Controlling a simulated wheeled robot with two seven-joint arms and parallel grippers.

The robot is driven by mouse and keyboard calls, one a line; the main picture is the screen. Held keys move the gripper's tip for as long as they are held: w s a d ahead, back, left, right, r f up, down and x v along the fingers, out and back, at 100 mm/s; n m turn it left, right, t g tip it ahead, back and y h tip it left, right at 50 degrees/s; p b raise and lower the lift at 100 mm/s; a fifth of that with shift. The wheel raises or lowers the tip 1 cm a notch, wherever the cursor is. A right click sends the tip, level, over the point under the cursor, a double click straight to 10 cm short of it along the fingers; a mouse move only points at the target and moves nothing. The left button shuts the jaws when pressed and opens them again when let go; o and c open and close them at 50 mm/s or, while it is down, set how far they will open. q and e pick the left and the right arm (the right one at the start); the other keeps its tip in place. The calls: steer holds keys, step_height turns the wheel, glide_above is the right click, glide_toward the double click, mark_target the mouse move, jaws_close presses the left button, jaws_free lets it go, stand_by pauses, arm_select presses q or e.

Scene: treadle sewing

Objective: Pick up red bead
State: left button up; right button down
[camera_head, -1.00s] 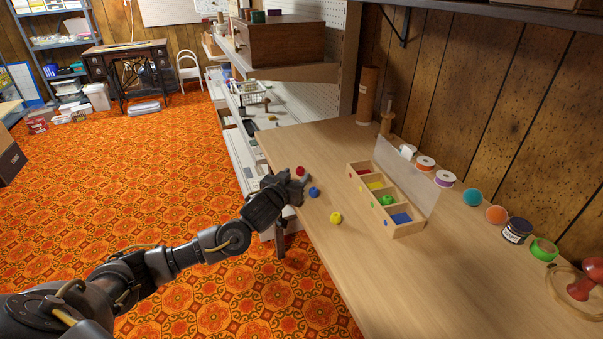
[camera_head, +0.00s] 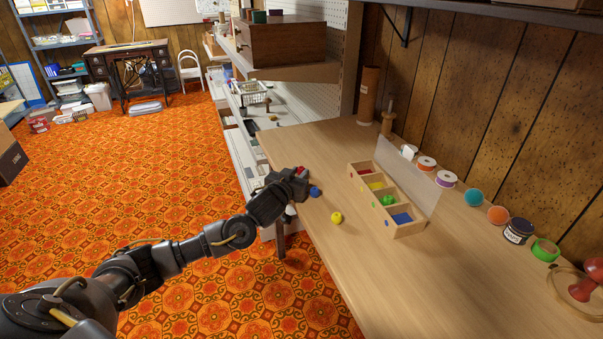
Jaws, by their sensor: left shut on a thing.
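The red bead (camera_head: 300,170) is at the tip of my left gripper (camera_head: 302,177), near the left edge of the wooden table. The gripper is shut on it, and the fingers hide most of the bead. A blue bead (camera_head: 314,192) lies on the table just right of the gripper. A yellow bead (camera_head: 336,217) lies nearer the front. A wooden sorting box (camera_head: 408,232) has compartments with red, yellow, green and blue floors. A green bead (camera_head: 388,200) sits in the green compartment. My right gripper is not in view.
A clear panel (camera_head: 408,180) stands behind the box. A red-handled object (camera_head: 583,288) is at the right. The table's front middle is clear.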

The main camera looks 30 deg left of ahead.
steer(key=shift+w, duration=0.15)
